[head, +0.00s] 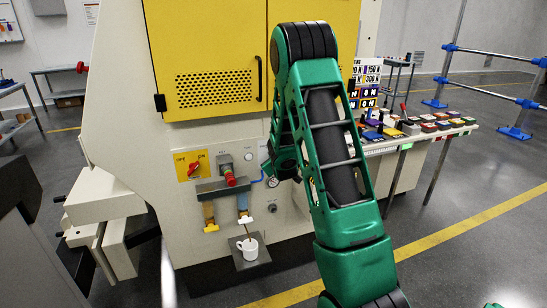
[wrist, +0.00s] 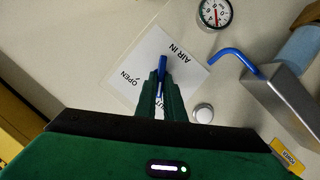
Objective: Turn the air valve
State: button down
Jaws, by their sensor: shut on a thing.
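In the wrist view, my gripper (wrist: 161,92) is shut on the blue handle of the air valve (wrist: 162,62). The handle's blue end sticks out beyond the green fingers and points toward the top of the picture. Behind it is a white label plate (wrist: 190,62) reading "AIR IN" and "OPEN"; a further word is partly covered by the fingers. In the head view, my green arm reaches the machine's front panel and hides the valve and my fingertips.
A pressure gauge (wrist: 215,12), a bent blue pipe (wrist: 235,58) and a round metal button (wrist: 203,113) surround the valve.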

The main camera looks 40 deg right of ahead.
jog(key=shift+a+f+n+h, duration=0.25)
jog(key=shift+n+h, duration=0.25)
jog(key=shift+n, duration=0.4)
jog(key=c, duration=1.9)
grip_release()
jog(key=shift+o, duration=0.2)
jog(key=shift+r, duration=0.1)
